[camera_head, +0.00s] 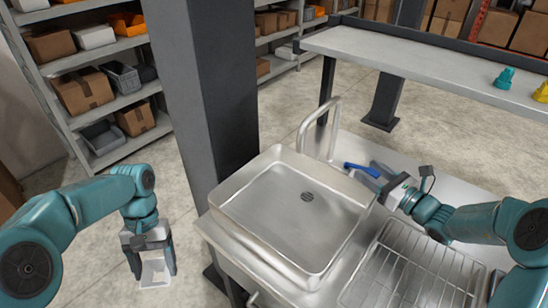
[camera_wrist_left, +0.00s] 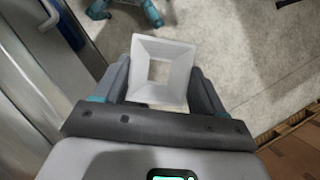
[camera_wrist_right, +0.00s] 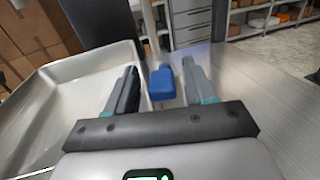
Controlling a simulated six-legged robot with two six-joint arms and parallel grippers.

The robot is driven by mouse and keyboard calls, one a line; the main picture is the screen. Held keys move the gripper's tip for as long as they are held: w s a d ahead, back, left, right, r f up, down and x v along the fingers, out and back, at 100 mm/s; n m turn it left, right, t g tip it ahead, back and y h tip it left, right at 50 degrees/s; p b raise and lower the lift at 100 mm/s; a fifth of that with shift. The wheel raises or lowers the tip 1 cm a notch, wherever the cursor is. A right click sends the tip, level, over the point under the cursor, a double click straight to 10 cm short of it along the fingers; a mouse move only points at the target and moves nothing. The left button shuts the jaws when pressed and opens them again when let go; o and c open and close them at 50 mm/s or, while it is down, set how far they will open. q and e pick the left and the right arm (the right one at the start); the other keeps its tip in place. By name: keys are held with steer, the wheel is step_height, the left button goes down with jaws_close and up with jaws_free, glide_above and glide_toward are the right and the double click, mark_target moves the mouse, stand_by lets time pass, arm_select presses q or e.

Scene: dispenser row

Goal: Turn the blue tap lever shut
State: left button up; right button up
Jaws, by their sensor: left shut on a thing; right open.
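The blue tap lever (camera_head: 362,170) sticks out beside the base of the metal tap (camera_head: 318,130) at the sink's back right. In the right wrist view the lever (camera_wrist_right: 161,83) lies between the two fingers, with a gap on each side. My right gripper (camera_head: 378,178) is open around the lever's end; I see no clear contact. My left gripper (camera_head: 153,268) is shut on a white square hollow thing, which shows in the left wrist view (camera_wrist_left: 163,50). It hangs over the floor to the left of the sink.
The steel sink basin (camera_head: 233,205) is empty. A wire rack (camera_head: 415,275) lies on the counter in front of my right arm. A dark pillar (camera_head: 205,90) stands behind the sink's left side. A bench (camera_head: 400,55) with green and yellow things is at the back.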

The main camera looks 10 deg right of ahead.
steer(key=shift+d, duration=0.1)
steer(key=shift+c, duration=0.3)
jaws_close()
steer(key=shift+w+d+n+g+y, duration=0.4)
steer(key=shift+n+g+y, duration=0.15)
steer(key=shift+y, duration=0.35)
steer(key=shift+w+d+n+g+y, duration=0.3)
steer(key=shift+d+n+g+y, duration=0.2)
steer(key=shift+n+g+y, duration=0.4)
steer(key=shift+r, duration=0.1)
steer(key=shift+o, duration=0.3)
jaws_free()
